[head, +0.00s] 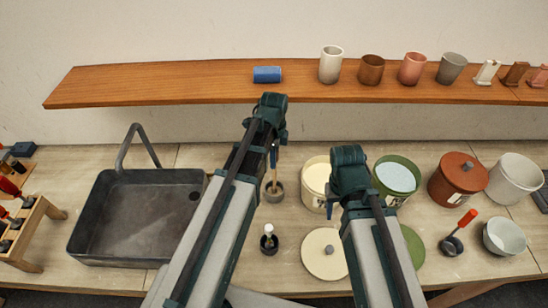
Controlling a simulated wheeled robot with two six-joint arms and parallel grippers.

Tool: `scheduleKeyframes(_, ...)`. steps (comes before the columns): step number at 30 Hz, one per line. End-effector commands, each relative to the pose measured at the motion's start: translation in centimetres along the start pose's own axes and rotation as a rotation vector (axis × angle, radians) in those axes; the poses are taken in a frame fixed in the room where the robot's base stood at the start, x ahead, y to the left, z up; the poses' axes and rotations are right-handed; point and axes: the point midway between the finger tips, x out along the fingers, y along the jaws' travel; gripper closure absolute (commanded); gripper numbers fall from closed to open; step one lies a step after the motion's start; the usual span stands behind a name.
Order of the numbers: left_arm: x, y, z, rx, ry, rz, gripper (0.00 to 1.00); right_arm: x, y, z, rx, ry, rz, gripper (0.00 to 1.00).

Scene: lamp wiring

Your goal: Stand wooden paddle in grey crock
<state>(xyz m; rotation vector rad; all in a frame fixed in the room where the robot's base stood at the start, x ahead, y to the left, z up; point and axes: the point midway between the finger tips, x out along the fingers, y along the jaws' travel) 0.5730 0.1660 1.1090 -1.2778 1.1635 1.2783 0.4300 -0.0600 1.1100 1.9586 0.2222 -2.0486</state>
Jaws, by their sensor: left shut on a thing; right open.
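The wooden paddle (274,170) is a thin pale-brown stick that hangs upright below my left gripper (275,142). My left gripper is shut on its upper part. The small grey crock (273,196) stands on the table right under it. The paddle's lower end shows within the crock's mouth in the head view; I cannot tell whether it rests on the bottom. My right gripper (335,203) is open and empty, in front of a cream tub (315,176), and my arm hides much of its fingers.
A grey basin (135,222) fills the left of the table. A small dark pot with a white-topped tool (268,240) and a round cream lid (324,254) lie in front. Several tubs stand at right.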

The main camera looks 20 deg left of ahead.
Motion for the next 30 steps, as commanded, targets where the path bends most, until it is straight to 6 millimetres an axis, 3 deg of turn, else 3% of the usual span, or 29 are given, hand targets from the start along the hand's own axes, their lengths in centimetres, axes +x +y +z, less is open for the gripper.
scheduleKeyframes(30,1.0,0.0,0.0,0.0,0.0,0.0,1.0,1.0,-0.1,-0.1,0.0,0.0,0.0,0.5)
